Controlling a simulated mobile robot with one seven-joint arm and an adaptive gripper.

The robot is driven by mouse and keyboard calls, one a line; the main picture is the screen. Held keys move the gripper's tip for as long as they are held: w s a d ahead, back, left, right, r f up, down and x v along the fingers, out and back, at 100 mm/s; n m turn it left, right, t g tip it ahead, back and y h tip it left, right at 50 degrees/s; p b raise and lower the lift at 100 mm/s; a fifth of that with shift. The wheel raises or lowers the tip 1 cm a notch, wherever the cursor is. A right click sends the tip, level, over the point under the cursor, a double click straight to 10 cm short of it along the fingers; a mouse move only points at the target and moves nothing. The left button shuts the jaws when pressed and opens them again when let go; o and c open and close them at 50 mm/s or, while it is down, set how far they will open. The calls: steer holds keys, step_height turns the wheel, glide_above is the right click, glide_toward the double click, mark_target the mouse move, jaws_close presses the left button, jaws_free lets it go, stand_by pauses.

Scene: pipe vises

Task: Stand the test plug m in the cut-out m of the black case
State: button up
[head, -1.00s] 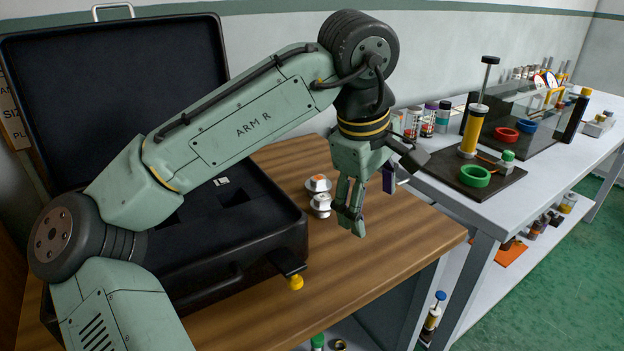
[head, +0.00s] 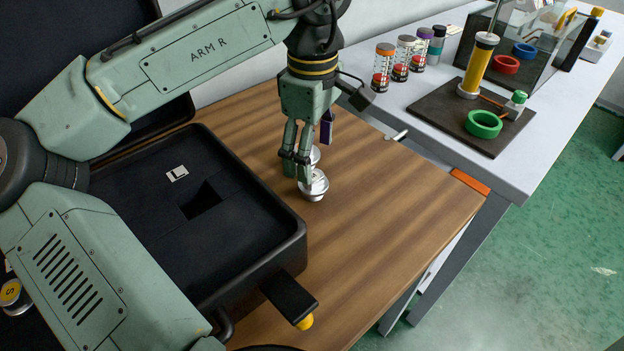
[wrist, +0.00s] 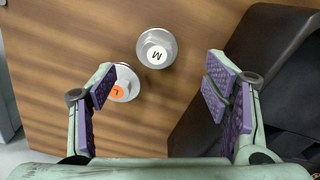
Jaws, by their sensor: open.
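The test plug m (wrist: 157,50) is a pale metal plug with a white cap lettered M, standing on the wooden table. In the head view it is the nearer plug (head: 315,187), partly behind my fingers. My gripper (wrist: 162,88) is open and empty, with purple pads; the plug lies ahead of the gap between its fingers. My gripper also shows in the head view (head: 297,170), above the table beside the plugs. The black case (head: 275,242) lies open at left.
A second plug with an orange cap lettered L (wrist: 121,86) stands close to the left finger. A latch with a yellow knob (head: 304,321) juts from the case front. The wooden table (head: 390,235) is clear at right. A grey bench (head: 505,172) holds jars and a green ring.

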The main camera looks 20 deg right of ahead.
mark_target(313, 173)
steer(key=shift+w+d+f+p, duration=0.1)
steer(key=shift+f+p, duration=0.25)
steer(key=shift+f, duration=1.15)
steer(key=shift+d+f+p, duration=0.1)
steer(key=shift+f+p, duration=0.25)
steer(key=shift+f, duration=1.15)
steer(key=shift+c, duration=0.6)
steer(key=shift+r, duration=0.1)
steer(key=c, duration=1.3)
